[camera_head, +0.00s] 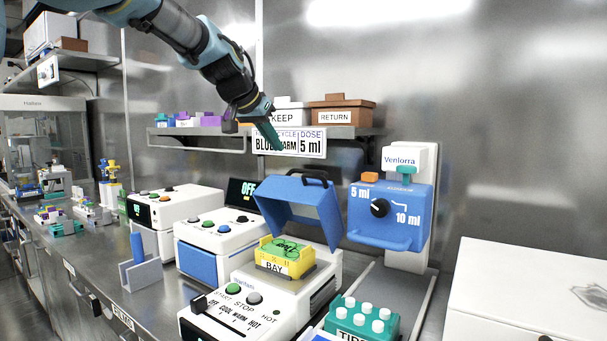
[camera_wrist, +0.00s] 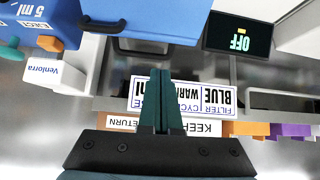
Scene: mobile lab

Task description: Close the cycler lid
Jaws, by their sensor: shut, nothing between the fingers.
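The cycler (camera_head: 243,308) is a white machine with START and STOP buttons and a heat selector. Its blue lid (camera_head: 312,207) stands raised and tilted open, with a dark handle (camera_head: 317,175) at its top. Under it, a yellow block marked BAY (camera_head: 274,266) holds a green piece. The lid also shows in the wrist view (camera_wrist: 160,15), with its handle (camera_wrist: 122,27) at the top. My gripper (camera_head: 272,137) is shut and empty, above and behind the lid, in front of the wall sign. In the wrist view its teal fingertips (camera_wrist: 155,75) are together, apart from the lid.
A blue dosing unit (camera_head: 390,212) on a white stand is right of the lid. A shelf (camera_head: 340,132) with boxes is behind my gripper, with a sign (camera_head: 289,143) reading BLUE, WARM, 5 ml. A display (camera_head: 243,194) reads OFF. A teal rack (camera_head: 347,322) stands at front right.

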